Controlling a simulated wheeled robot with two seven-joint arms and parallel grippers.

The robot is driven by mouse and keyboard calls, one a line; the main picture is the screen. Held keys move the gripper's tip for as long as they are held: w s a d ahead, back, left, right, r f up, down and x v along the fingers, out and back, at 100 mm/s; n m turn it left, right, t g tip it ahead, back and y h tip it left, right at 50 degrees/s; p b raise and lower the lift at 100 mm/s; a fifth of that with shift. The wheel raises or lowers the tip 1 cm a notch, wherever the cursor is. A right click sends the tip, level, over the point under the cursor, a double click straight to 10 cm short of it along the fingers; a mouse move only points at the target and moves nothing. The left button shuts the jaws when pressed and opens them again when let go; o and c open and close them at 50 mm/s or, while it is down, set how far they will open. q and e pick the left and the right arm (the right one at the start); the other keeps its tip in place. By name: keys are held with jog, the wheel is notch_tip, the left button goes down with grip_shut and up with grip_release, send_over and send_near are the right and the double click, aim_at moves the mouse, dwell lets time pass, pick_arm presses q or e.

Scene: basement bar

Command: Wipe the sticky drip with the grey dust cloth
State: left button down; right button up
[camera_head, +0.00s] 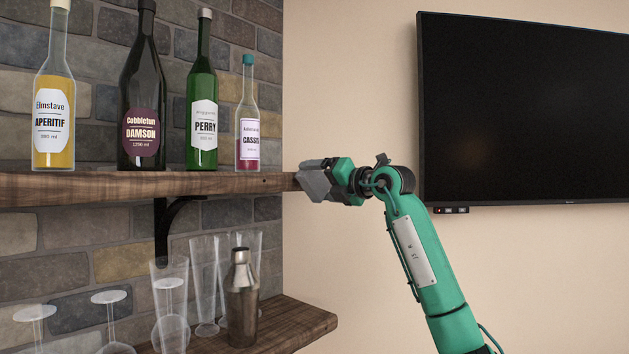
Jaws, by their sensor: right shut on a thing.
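My right gripper (328,176) reaches in from the right at the right end of the upper wooden shelf (150,184). It is shut on the grey dust cloth (316,184), a small grey piece at its fingertips. The cloth is at the shelf's end; whether it touches the wood I cannot tell. I cannot make out the sticky drip for certain; the gripper and cloth cover part of the shelf's end. My left gripper is not in view.
Several bottles stand on the upper shelf, the nearest to my gripper being the cassis bottle (247,130). Glasses and a metal shaker (241,300) stand on the lower shelf (300,322). A black television (525,110) hangs on the right wall.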

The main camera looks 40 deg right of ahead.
aim_at(290, 182)
jog(key=shift+d, duration=0.35)
jog(key=shift+w, duration=0.1)
jog(key=shift+a, duration=1)
jog(key=shift+s+a, duration=0.2)
jog(key=shift+a, duration=1.1)
jog(key=shift+s+a, duration=0.15)
jog(key=shift+a, duration=1.15)
